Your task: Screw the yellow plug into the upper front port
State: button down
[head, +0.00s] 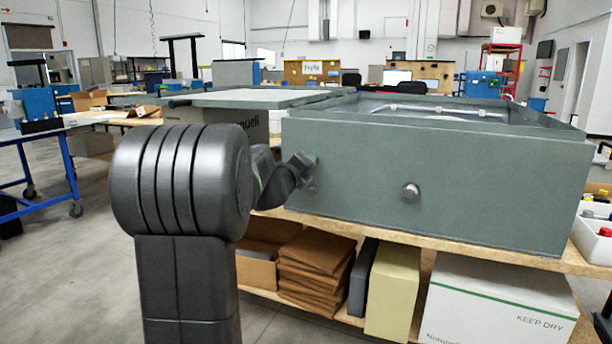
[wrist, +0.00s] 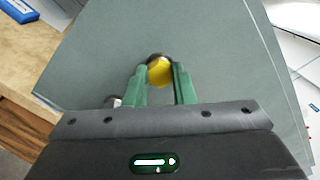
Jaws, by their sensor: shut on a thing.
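The yellow plug (wrist: 160,72) sits between the green fingers of my gripper (wrist: 160,80) in the wrist view, which are shut on it. A dark rim shows at the plug's far edge, against the grey-green housing wall (wrist: 215,50). I cannot tell whether the plug's thread is inside a port. In the head view my gripper (head: 304,162) is at the left end of the housing's front face (head: 480,195). The plug and the upper port cannot be made out there. A round metal fitting (head: 410,192) shows lower on the face, to the right.
The housing stands on a wooden bench (head: 560,260). A flat grey panel (head: 250,98) lies behind my arm. A white bin (head: 592,240) with small coloured parts is at the right. Boxes and folded brown cardboard (head: 312,262) fill the shelf below.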

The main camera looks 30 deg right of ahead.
jog(key=m+b, duration=0.1)
jog(key=m, duration=0.2)
jog(key=m+b, duration=0.2)
jog(key=m, duration=0.2)
jog(key=shift+s+d+r+m, duration=0.1)
jog(key=shift+r+m, duration=0.05)
jog(key=shift+m, duration=0.15)
jog(key=shift+m+b, duration=1.4)
jog(key=shift+m, duration=1.7)
jog(key=c, duration=1.2)
grip_release()
jog(key=shift+s, duration=0.15)
